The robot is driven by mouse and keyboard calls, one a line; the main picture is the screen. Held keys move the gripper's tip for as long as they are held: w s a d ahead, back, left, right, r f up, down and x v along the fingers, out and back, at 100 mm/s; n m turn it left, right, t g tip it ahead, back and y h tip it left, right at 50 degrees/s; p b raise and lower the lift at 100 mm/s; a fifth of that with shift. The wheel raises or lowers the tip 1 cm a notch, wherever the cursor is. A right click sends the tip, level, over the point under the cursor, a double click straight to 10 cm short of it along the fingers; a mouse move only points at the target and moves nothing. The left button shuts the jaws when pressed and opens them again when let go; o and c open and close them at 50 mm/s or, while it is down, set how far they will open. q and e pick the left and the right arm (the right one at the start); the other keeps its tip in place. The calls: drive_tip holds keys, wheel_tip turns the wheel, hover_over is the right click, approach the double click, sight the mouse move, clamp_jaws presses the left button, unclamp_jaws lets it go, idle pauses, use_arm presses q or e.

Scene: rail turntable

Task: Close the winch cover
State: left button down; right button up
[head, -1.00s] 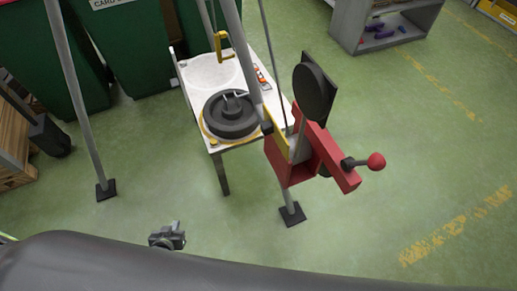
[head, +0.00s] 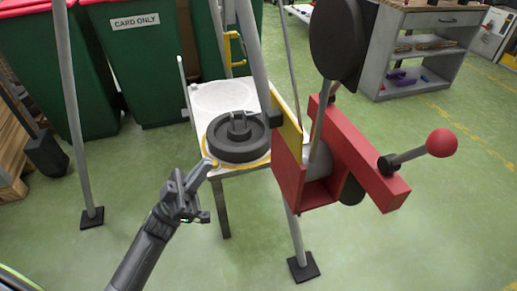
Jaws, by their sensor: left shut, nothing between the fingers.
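The red winch housing (head: 340,130) is fixed to a slanted grey pole right of centre. A dark round plate (head: 336,40) stands up above it; I cannot tell for sure that this is the cover. A yellow panel (head: 287,122) is on the housing's left side, and the front of the housing looks open, with a grey drum (head: 318,160) inside. A crank with a red ball knob (head: 441,143) sticks out to the right. My left gripper (head: 207,167) is shut and empty, left of the winch and apart from it. My right gripper is out of view.
A white table (head: 196,97) behind the winch carries a dark round weight (head: 238,135). Grey poles with black feet (head: 303,266) stand left and right. Green bins (head: 140,60) and a grey shelf unit (head: 410,60) are behind. Floor at right is clear.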

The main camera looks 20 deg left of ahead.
use_arm(q)
drive_tip(key=m+g+h, duration=0.1)
drive_tip(key=g, duration=0.1)
drive_tip(key=p, duration=0.2)
approach(266, 114)
wheel_tip(266, 114, up, 4)
drive_tip(key=w+d, duration=0.2)
drive_tip(key=d, duration=0.1)
drive_tip(key=shift+w+d, duration=0.15)
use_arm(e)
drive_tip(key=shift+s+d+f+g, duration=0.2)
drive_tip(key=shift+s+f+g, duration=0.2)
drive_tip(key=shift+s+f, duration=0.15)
use_arm(q)
drive_tip(key=shift+r, duration=0.1)
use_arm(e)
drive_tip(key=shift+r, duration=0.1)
